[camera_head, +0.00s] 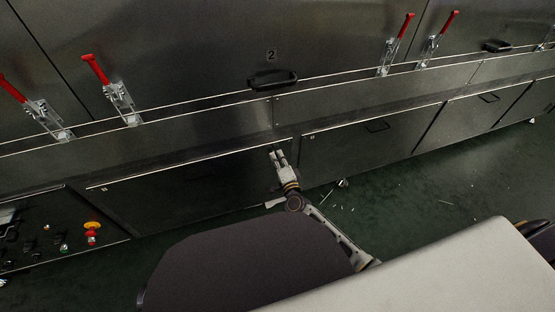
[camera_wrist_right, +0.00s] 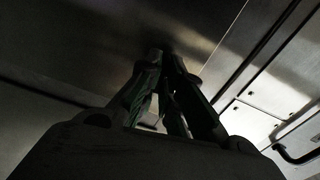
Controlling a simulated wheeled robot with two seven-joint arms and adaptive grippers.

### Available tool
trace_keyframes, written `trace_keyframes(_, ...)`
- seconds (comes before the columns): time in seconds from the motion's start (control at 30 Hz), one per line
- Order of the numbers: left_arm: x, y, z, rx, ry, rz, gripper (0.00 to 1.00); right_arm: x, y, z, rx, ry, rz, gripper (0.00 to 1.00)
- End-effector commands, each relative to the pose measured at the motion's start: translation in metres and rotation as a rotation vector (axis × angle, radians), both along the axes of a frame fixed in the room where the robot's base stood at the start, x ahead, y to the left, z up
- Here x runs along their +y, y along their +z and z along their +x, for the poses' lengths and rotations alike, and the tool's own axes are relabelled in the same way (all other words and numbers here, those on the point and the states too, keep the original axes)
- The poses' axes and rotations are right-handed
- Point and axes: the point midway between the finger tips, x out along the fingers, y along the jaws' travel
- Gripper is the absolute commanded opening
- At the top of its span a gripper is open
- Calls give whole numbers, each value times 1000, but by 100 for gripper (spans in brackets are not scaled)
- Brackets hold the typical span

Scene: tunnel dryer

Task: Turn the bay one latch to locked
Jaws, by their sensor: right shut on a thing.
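Red-handled latches (camera_head: 97,70) stand in pairs along the dryer front, with a second latch (camera_head: 12,88) at far left and another pair (camera_head: 405,25) (camera_head: 450,22) at upper right. Their handles point up. Only a number 2 (camera_head: 271,55) is readable, so I cannot tell which latch belongs to bay one. My right gripper (camera_head: 278,157) is low in front of the lower panels, well below the latches. In the right wrist view its fingers (camera_wrist_right: 167,58) converge at the tips near a metal surface. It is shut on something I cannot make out. My left gripper is not in view.
A black handle (camera_head: 272,79) sits below the number 2, and a rail (camera_head: 200,103) runs along the front. A control panel with a yellow-and-red button (camera_head: 92,232) is at lower left. The green floor (camera_head: 430,190) has small scattered bits.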

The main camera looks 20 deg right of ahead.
Motion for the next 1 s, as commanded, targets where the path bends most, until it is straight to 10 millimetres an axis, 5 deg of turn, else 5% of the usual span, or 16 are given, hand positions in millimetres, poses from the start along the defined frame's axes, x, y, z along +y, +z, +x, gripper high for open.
trace_keyframes(0.8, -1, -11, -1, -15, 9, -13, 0, -1, -1, 0, 6, -1, 156, 0)
trace_keyframes(1.0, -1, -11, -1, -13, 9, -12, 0, -1, -1, 0, 6, 0, 155, 29)
